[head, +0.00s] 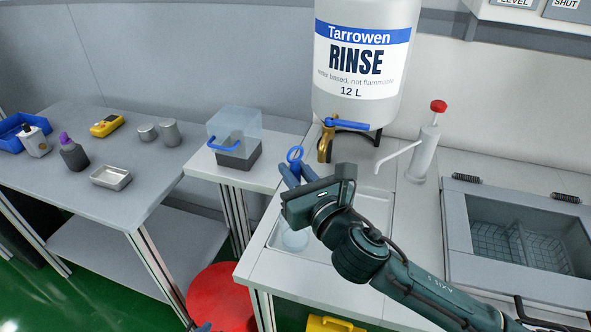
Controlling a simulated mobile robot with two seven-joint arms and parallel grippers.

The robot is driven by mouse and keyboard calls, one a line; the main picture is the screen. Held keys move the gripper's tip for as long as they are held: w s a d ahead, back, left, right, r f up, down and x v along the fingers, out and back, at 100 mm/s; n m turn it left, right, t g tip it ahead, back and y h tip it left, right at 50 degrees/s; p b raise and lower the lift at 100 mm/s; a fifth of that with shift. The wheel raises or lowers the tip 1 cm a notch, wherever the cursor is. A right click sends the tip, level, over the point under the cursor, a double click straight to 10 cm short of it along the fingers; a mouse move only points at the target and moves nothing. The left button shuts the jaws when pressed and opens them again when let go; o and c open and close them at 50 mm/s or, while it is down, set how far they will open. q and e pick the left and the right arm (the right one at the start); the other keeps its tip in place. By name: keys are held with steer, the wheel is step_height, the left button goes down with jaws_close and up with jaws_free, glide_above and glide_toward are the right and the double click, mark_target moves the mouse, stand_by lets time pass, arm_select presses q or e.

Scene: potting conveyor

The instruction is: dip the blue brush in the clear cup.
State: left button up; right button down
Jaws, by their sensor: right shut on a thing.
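My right gripper (294,174) is shut on a blue brush, whose ring-shaped handle end (295,154) sticks up above the fingers. The rest of the brush is hidden by the gripper and wrist. A clear cup (294,239) with a pale blue tint stands in the shallow tray, below the gripper in the picture. The wrist partly covers the cup, and I cannot tell whether the brush reaches into it. A small blue tip at the bottom edge seems to be my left gripper (201,327); its opening cannot be made out.
A rinse container (362,62) with a brass tap (326,142) stands behind the tray (274,241). A red-topped pump bottle (425,150) and a basket sink (530,231) are to the right. A clear-lidded box (235,140) and a table (137,199) with bottles are left.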

step_height(320, 180, down, 5)
steer(key=b, duration=0.2)
steer(key=shift+r+b, duration=0.15)
steer(key=shift+b, duration=0.2)
steer(key=shift+f+b, duration=0.6)
steer(key=shift+f, duration=0.25)
arm_select(q)
steer(key=shift+w+d+f+h, duration=0.15)
steer(key=shift+d+f, duration=0.05)
steer(key=shift+f, duration=0.25)
steer(key=shift+w+d+f+h, duration=0.15)
steer(key=shift+f, duration=0.25)
arm_select(e)
steer(key=shift+f, duration=0.25)
arm_select(q)
steer(key=shift+r+t, duration=0.1)
steer(key=shift+t, duration=0.2)
steer(key=shift+d, duration=0.1)
